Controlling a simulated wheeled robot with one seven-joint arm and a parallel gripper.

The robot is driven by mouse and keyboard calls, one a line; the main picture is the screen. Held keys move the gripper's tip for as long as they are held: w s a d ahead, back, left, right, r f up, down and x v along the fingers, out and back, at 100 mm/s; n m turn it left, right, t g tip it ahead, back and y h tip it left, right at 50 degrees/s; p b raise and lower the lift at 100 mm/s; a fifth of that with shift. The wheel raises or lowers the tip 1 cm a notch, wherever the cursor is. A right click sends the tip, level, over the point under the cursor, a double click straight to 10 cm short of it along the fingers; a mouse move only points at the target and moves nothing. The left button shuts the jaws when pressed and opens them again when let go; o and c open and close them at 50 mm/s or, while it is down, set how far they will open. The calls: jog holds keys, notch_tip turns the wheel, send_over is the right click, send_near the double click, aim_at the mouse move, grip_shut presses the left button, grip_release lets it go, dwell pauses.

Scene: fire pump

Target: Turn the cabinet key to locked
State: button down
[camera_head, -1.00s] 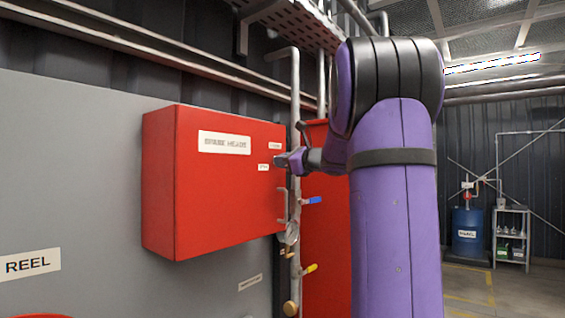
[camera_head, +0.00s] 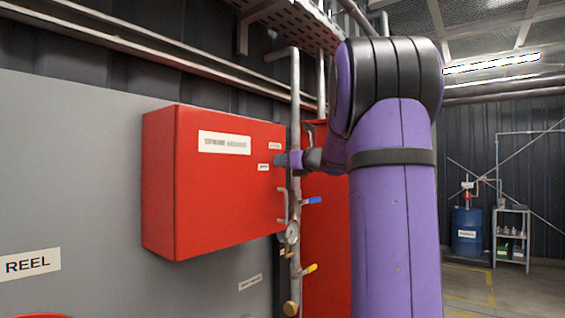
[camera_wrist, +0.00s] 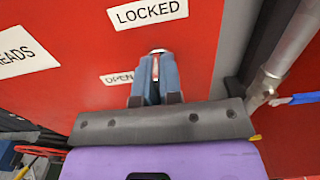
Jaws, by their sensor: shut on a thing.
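The red cabinet (camera_head: 225,190) hangs on the grey wall panel, its door closed. My gripper (camera_head: 277,160) is at the upper right part of its door, beside the small labels. In the wrist view my gripper (camera_wrist: 155,70) is shut on the key (camera_wrist: 156,64), whose metal shows between the fingertips. The key's exact angle is mostly hidden by the fingers. The "LOCKED" label (camera_wrist: 148,11) is above the fingertips, and the "OPEN" label (camera_wrist: 117,78) is to their left, partly covered by a finger.
A vertical pipe (camera_head: 295,100) runs just right of the cabinet, with a blue-handled valve (camera_head: 313,200), a gauge (camera_head: 292,233) and a yellow-handled valve (camera_head: 310,268). The door handle (camera_head: 283,205) is below my gripper. A blue drum (camera_head: 467,222) and shelf (camera_head: 511,230) stand far right.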

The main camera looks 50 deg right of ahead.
jog(key=c, duration=1.3)
grip_release()
jog(key=s, duration=0.7)
jog(key=s+d, duration=0.1)
jog(key=s, duration=0.2)
jog(key=shift+s, duration=0.35)
jog(key=shift+a, duration=0.1)
